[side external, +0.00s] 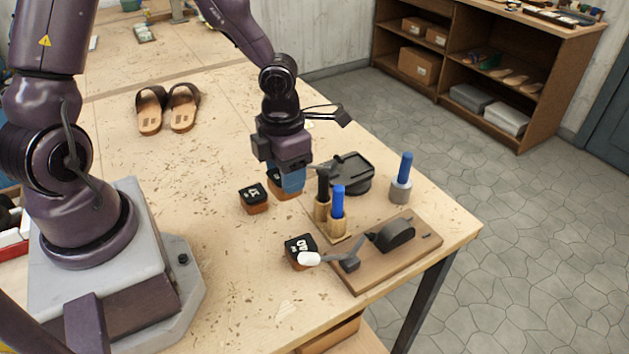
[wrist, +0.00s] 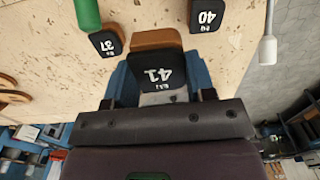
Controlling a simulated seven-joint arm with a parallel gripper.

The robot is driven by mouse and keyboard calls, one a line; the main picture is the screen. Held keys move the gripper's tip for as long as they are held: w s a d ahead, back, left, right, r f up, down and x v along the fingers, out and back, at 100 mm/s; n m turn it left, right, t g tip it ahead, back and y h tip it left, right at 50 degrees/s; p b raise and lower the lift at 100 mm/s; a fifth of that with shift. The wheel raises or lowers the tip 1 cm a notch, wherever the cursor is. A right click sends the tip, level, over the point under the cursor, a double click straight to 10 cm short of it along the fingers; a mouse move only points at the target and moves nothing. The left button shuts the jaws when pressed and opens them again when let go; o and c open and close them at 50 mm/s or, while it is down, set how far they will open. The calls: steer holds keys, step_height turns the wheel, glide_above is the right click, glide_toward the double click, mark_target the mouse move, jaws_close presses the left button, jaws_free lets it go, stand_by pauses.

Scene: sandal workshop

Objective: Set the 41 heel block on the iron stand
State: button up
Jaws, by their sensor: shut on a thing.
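The 41 heel block (wrist: 158,70), with a black top, white number and brown body, is between the blue fingers of my gripper (wrist: 155,88) in the wrist view. In the side view my gripper (side external: 288,182) points down, shut on this block; only its brown lower part (side external: 285,194) shows below the fingers. I cannot tell whether it clears the table. A dark grey metal stand (side external: 350,170), which looks like the iron stand, is just right of and behind my gripper. It is partly hidden and does not show in the wrist view.
The 37 block (side external: 254,198) is close left of my gripper. The 40 block (side external: 299,251) is nearer the front, beside a clamp board (side external: 375,265) with a white-tipped lever. Upright handled tools (side external: 337,205) stand close in front. Another blue-handled tool (side external: 402,180) is right. Sandals (side external: 168,108) lie far left.

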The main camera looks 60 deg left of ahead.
step_height(320, 180, up, 12)
glide_above(354, 166)
steer(key=f, duration=1.4)
steer(key=shift+s, duration=0.4)
steer(key=shift+w+f, duration=0.3)
steer(key=shift+f, duration=0.1)
steer(key=shift+w+f, duration=0.1)
steer(key=shift+f, duration=1.5)
steer(key=shift+f, duration=0.1)
